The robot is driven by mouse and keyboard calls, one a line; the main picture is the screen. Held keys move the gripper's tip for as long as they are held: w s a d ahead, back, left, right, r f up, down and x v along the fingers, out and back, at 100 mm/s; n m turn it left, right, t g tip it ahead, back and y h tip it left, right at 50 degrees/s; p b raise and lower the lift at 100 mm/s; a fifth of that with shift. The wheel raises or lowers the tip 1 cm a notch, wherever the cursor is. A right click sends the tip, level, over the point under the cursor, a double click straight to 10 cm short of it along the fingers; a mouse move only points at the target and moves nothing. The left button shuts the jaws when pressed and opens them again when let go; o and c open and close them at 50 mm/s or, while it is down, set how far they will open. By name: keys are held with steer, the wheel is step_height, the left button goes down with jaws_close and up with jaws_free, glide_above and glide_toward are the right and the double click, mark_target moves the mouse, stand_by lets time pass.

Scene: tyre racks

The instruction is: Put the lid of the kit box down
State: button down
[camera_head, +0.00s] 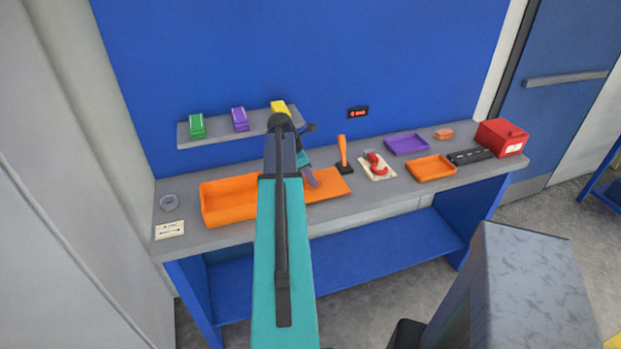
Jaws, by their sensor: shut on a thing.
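The orange kit box (228,203) stands on the left part of the grey bench, its top open toward me. A flat orange panel, the lid (332,186), lies level to the right of the box, at or just above the bench top. I cannot tell whether it touches the bench. My gripper (311,179) is at the lid's left part, shut on it. My teal arm hides the space between box and lid and part of the gripper.
Right of the lid are an orange-handled tool (342,155), a red item on a card (376,165), an orange tray (431,168), a purple tray (406,144) and a red box (502,138). A shelf (215,133) hangs behind.

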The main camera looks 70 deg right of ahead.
steer(key=shift+f, duration=0.2)
steer(key=shift+f, duration=0.15)
steer(key=c, duration=1.7)
jaws_free()
steer(key=shift+o, duration=0.2)
steer(key=shift+r, duration=0.2)
steer(key=b+v, duration=0.2)
steer(key=v, duration=1)
